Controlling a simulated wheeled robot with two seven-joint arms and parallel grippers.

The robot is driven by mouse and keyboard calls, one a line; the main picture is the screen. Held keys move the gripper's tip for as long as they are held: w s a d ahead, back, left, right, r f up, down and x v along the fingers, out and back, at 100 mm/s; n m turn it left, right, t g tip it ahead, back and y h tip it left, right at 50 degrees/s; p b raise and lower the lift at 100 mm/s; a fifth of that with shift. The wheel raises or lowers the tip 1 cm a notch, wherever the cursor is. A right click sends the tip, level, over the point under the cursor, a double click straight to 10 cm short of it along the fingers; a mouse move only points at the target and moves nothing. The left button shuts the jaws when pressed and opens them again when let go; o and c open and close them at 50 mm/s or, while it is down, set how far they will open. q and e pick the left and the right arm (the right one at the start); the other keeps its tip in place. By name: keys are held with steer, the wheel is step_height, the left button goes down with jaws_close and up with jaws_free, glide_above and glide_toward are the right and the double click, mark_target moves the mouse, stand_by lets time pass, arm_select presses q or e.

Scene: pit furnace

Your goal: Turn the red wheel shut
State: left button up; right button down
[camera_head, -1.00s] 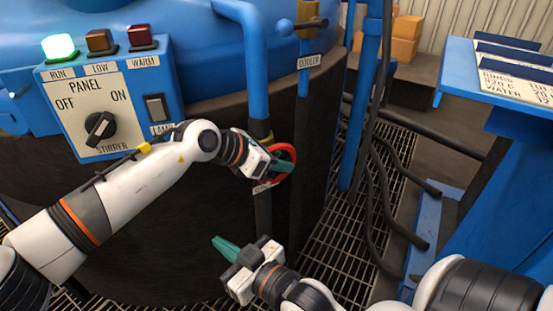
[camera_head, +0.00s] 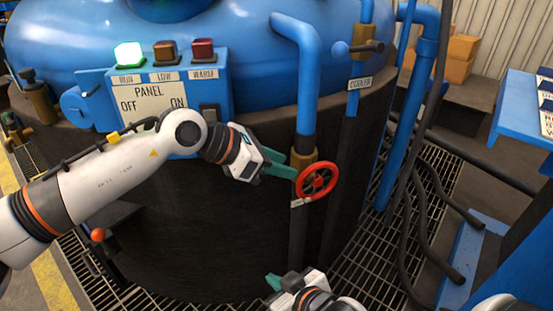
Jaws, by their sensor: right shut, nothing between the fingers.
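The red wheel (camera_head: 317,181) is a small handwheel on a brass-coloured valve fitting, low on the blue pipe (camera_head: 308,90) at the front of the dark vessel. My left gripper (camera_head: 291,169) is at the wheel's left side. Its green fingertips reach the left rim and the brass fitting. Whether they are apart or closed on the rim is not clear. My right gripper (camera_head: 273,282) is at the bottom edge of the view, below the wheel and well apart from it. It is shut and empty, and partly cut off by the frame.
A blue control panel (camera_head: 215,90) with a lit green RUN lamp is above my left forearm. A second pipe with a COOLER label (camera_head: 360,84) stands right of the wheel. Dark hoses (camera_head: 425,220) lie farther right over the floor grating (camera_head: 345,265).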

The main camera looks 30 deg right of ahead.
arm_select(q)
steer(key=shift+a+r, duration=0.15)
steer(key=shift+a, duration=0.05)
